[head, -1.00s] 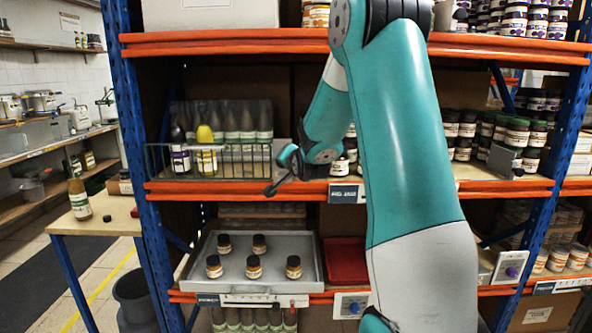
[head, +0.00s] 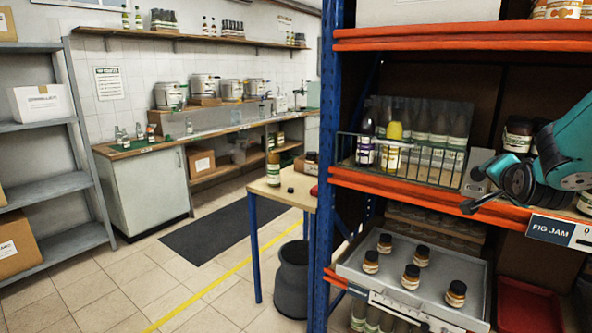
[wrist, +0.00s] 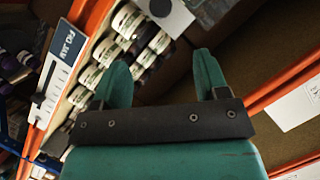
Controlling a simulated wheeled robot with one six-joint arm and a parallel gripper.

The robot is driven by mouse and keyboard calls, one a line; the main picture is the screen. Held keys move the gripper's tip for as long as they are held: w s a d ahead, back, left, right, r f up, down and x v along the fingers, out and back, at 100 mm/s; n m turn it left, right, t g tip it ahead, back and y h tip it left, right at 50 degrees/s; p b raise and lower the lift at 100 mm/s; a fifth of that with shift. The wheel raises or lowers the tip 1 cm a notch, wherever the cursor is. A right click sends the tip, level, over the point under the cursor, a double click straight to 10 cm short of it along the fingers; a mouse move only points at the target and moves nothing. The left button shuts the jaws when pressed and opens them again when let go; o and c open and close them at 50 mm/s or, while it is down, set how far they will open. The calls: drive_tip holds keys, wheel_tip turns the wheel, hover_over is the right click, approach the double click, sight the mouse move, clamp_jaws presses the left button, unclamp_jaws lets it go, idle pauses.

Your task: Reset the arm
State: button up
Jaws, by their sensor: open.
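My gripper (wrist: 160,85) shows in the wrist view with its two teal fingers wide apart and nothing between them. Beyond the fingers are several dark-lidded jars (wrist: 130,20) on a shelf and a "FIG JAM" label (wrist: 58,62). In the head view my teal arm comes in at the right edge, in front of the middle shelf (head: 440,192). Its dark end hangs just left of the "FIG JAM" label (head: 552,230).
A wire basket (head: 400,160) with bottles stands on the middle shelf. Below it a grey tray (head: 385,290) holds several jars. A small table (head: 270,187) with a bottle stands left of the blue rack post (head: 335,150). The floor at left is clear around a dark mat (head: 222,232).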

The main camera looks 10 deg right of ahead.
drive_tip(key=s+a+f+n+g+y, duration=0.2)
drive_tip(key=a+n+y, duration=0.35)
drive_tip(key=a, duration=0.95)
drive_tip(key=s+a+f+n+g+y, duration=0.15)
drive_tip(key=a+n+y, duration=0.4)
drive_tip(key=a, duration=0.95)
drive_tip(key=s+a+n+g, duration=0.4)
drive_tip(key=s+a+n, duration=0.1)
drive_tip(key=s, duration=0.4)
drive_tip(key=s+a+n+g+y, duration=0.1)
drive_tip(key=s+a+n+g, duration=0.3)
drive_tip(key=s, duration=0.6)
drive_tip(key=a+n, duration=0.2)
drive_tip(key=a, duration=0.1)
drive_tip(key=shift+s+f, duration=0.2)
drive_tip(key=shift+f, duration=0.15)
drive_tip(key=shift+c, duration=0.4)
